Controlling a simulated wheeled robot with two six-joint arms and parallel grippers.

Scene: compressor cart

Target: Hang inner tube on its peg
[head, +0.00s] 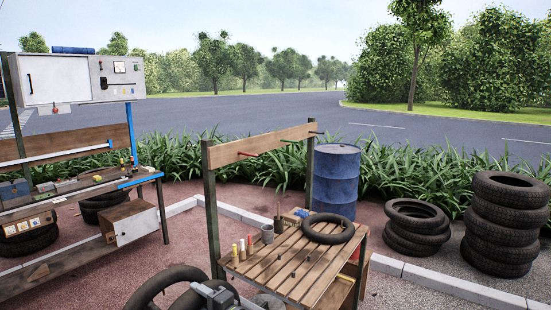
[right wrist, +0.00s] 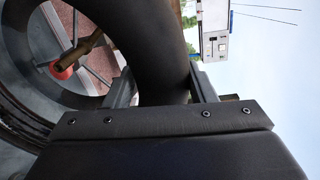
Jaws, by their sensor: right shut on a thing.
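My right gripper (head: 210,291) is at the bottom of the head view, in front of the slatted table. In the right wrist view its fingers (right wrist: 158,90) are shut on the thick black inner tube (right wrist: 160,50). The held tube is partly cut off by the lower edge of the head view. A wooden board (head: 262,144) on two posts carries a red peg (head: 246,154) and darker pegs. In the head view the tube is well below and apart from the pegs. A red-ended rod (right wrist: 62,69) shows through a ring's opening in the wrist view. My left gripper is not in view.
The slatted table (head: 292,262) bears another black ring (head: 328,230), a grey cup (head: 267,234) and coloured bottles (head: 242,247). A blue barrel (head: 335,182) and tyre stacks (head: 507,220) stand behind and right. A workbench (head: 90,190) stands left. Paving between is open.

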